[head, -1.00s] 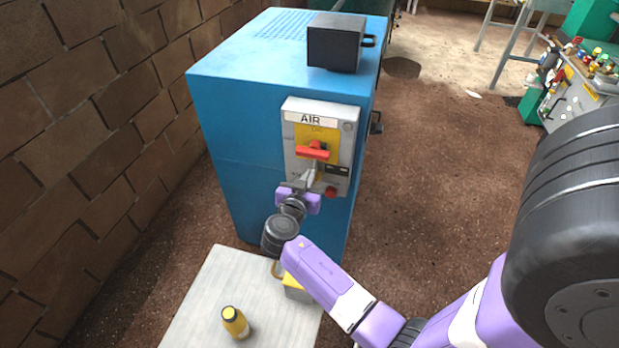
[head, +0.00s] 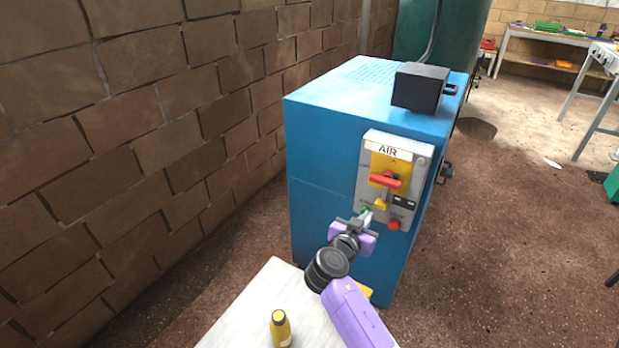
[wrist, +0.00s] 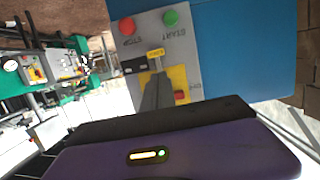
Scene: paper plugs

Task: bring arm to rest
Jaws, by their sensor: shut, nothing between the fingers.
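My gripper (head: 366,217) is in front of the lower part of the grey AIR panel (head: 421,165) on the blue cabinet (head: 322,170). Its fingers are shut with nothing between them. In the wrist view the shut fingers (wrist: 156,93) point at the panel (wrist: 188,48), which shows upside down. A red switch handle (head: 385,180) lies across the yellow plate, and a yellow tag (head: 381,202) hangs below it. A red STOP button (wrist: 127,26) and a green START button (wrist: 170,18) show beyond the fingertips. The fingertips look apart from the panel, but the exact gap is unclear.
A black box (head: 420,87) sits on the cabinet. A brick wall (head: 130,130) rises at left. The floor right of the cabinet is open.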

